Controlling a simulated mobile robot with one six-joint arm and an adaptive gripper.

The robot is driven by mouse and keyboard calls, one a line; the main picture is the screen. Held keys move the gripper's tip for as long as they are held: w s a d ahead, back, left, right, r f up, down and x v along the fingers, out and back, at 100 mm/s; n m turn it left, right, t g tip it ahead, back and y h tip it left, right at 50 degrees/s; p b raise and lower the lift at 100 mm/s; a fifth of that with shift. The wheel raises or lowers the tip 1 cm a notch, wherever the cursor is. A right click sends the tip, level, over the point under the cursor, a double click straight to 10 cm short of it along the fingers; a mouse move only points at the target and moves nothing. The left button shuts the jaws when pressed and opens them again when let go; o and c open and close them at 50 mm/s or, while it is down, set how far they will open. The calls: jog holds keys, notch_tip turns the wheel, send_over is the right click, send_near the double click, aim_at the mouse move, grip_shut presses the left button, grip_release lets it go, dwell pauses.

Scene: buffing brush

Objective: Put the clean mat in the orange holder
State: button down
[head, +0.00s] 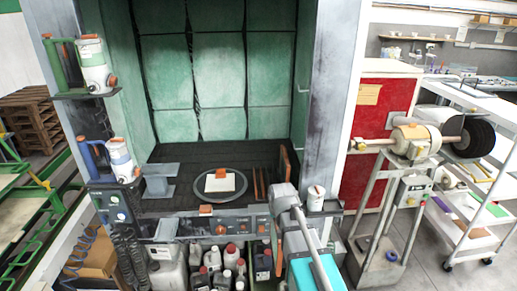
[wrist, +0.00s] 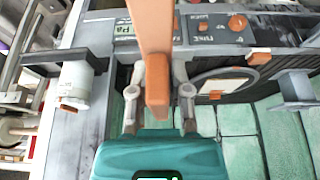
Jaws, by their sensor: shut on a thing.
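My gripper (wrist: 158,95) is shut on the orange block of a flat tan-orange piece (wrist: 148,25), which I take to be the mat. The piece extends away from the fingers in the wrist view. In the head view, my gripper (head: 280,238) is low in front of the booth, right of centre, with the orange piece (head: 277,241) upright, nearly edge-on. An upright orange-brown panel (head: 285,166) stands inside the booth's right side, beside thin orange bars (head: 262,184). I cannot tell which of these is the holder. The held piece is apart from both.
A white plate with an orange block (head: 219,182) lies on a round turntable (head: 238,196) in the booth. A grey metal stand (head: 160,180) is left of it. A white cup (head: 316,198) stands on the right ledge. Several bottles (head: 230,256) are below the booth.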

notch_tip(320, 180, down, 8)
jog(key=b, duration=0.7)
